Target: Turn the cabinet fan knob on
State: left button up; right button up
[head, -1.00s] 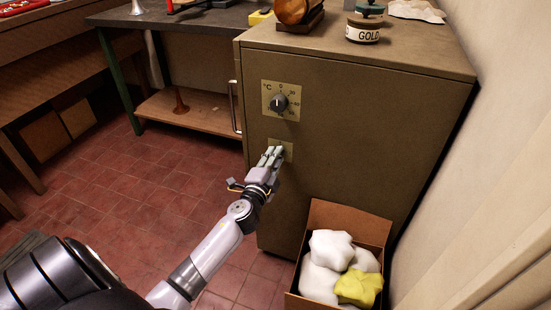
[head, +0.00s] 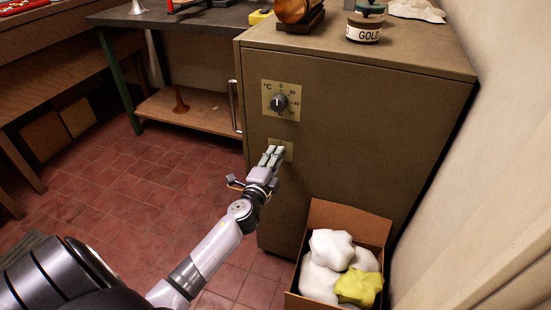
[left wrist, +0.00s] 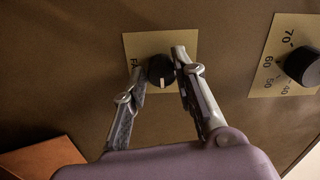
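The cabinet (head: 350,130) is olive-brown and carries a small fan plate (head: 287,150) below a larger dial plate. The fan knob (left wrist: 160,71) is a small round black knob with a white mark, seen in the left wrist view. In the head view my fingers hide it. My left gripper (head: 273,151) is at the fan plate, and in the left wrist view (left wrist: 158,72) its two fingers stand on either side of the knob. The fingers are apart, with a gap on the left side; whether the right finger touches the knob is unclear. My right gripper is not in view.
The black temperature dial (head: 280,103) sits just above the fan plate. A vertical door handle (head: 235,106) is at the cabinet's left edge. An open cardboard box (head: 350,217) with white and yellow cloths stands below right.

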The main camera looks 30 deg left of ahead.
pick_arm(q)
jog(key=shift+o, duration=1.2)
jog(key=shift+r, duration=0.1)
jog(key=shift+w+r, duration=0.1)
jog(key=v, duration=1.2)
jog(key=shift+f, duration=0.4)
